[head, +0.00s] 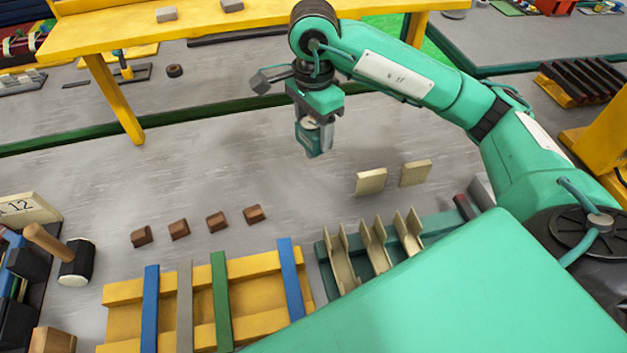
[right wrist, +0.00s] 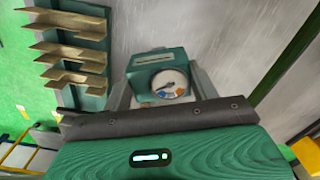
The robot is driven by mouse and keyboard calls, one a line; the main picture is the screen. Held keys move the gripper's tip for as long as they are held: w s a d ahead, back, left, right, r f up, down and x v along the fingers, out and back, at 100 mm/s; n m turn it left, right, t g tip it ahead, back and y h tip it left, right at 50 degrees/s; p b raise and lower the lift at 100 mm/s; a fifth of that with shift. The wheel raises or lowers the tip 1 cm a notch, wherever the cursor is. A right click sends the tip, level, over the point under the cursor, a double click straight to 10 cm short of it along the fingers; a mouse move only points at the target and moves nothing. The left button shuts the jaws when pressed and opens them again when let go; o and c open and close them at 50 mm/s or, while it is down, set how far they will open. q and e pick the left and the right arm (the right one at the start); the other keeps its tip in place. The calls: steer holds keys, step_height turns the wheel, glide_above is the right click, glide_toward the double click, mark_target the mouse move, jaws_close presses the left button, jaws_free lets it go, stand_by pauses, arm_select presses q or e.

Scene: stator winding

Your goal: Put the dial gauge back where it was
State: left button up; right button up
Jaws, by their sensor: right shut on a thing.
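The dial gauge (head: 313,132) is a green block with a round white face. In the right wrist view the gauge (right wrist: 160,78) sits between the two fingers, its dial facing the camera. My right gripper (head: 314,145) is shut on it and points down over the grey table (head: 240,170), left of the two beige blocks. I cannot tell how far the gauge is above the table. My left gripper is not in view.
Two beige blocks (head: 371,181) stand right of the gauge. A green rack with beige angled plates (head: 340,262) is in front. Several brown blocks (head: 217,222), a yellow frame with coloured bars (head: 125,292) and a mallet (head: 76,262) lie left. A yellow shelf (head: 230,28) spans the back.

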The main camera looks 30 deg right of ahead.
step_height(320, 180, down, 16)
steer(key=p, duration=0.3)
steer(key=shift+r, duration=0.15)
steer(key=shift+f+b, duration=0.7)
steer(key=shift+b, duration=0.2)
steer(key=o, duration=1)
steer(key=shift+r, duration=0.15)
